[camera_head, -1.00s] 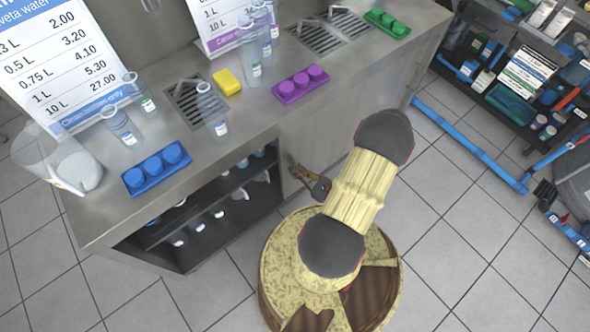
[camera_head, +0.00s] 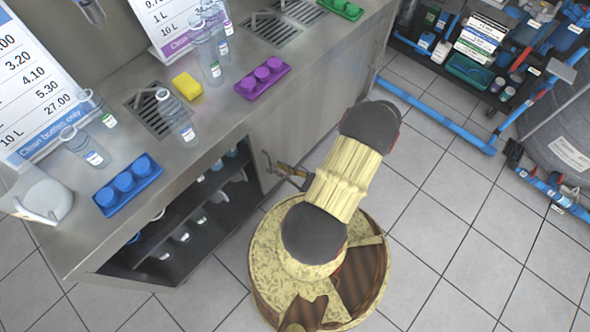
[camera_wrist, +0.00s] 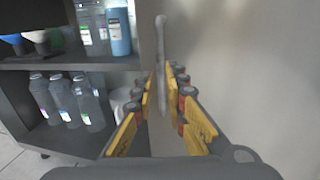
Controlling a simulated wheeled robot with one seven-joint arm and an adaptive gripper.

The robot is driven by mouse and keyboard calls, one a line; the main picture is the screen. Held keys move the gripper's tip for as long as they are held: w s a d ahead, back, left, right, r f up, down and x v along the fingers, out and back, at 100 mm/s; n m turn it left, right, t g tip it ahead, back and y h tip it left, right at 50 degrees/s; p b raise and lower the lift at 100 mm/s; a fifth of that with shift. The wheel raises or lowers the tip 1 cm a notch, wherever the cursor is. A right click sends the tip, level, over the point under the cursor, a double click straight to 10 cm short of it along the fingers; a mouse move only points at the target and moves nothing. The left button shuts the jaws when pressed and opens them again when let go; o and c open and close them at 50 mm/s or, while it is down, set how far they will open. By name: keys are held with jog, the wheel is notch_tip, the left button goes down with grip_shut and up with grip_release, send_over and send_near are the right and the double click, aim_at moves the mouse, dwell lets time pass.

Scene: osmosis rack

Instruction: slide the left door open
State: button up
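The left door (camera_head: 278,140) is a grey panel in the front of the steel counter. It stands partly open, with dark shelves exposed to its left. Its upright metal handle (camera_wrist: 161,55) is near the door's left edge in the wrist view, and the handle also shows in the head view (camera_head: 267,162). My gripper (camera_wrist: 162,78), with yellow finger pads, has one finger on each side of the handle. I cannot tell whether the pads press on it. In the head view, my arm covers part of the gripper.
On the counter are blue caps (camera_head: 127,184), a yellow sponge (camera_head: 187,86) and purple caps (camera_head: 263,77). Tiled floor (camera_head: 430,190) is free to the right, before a blue-framed rack (camera_head: 440,115).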

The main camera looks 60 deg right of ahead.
jog(key=s, duration=0.7)
jog(key=shift+a, duration=0.15)
dwell(0.5)
